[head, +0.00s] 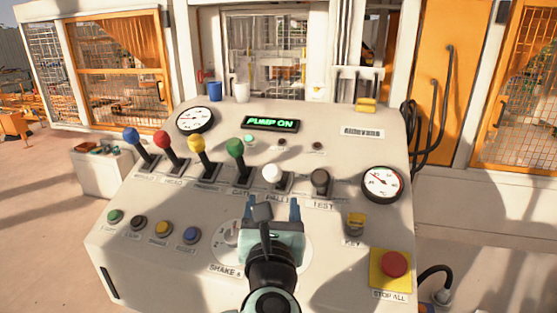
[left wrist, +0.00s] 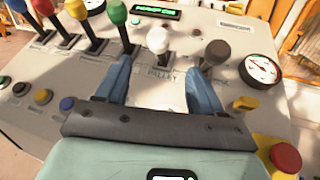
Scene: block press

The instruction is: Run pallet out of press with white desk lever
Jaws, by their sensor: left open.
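The white lever (head: 272,174) stands in the row of levers on the sloped control desk (head: 330,240), between the green lever (head: 235,149) and the dark test lever (head: 320,179). Its label reads PALLET in the left wrist view, where the white knob (left wrist: 158,40) shows ahead, between the fingertips. My left gripper (head: 272,211) is open and empty, just on the near side of the white lever and apart from it. Its two blue fingers (left wrist: 160,82) point at the lever. The press (head: 265,50) stands behind the desk; I cannot make out a pallet. My right gripper is not in view.
Blue (head: 130,135), red (head: 161,139) and yellow (head: 196,144) levers stand to the left. A red stop button (head: 394,264) and a key switch (head: 355,222) sit at the right. The display (head: 270,123) reads PUMP ON. Cups stand at the desk's back edge.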

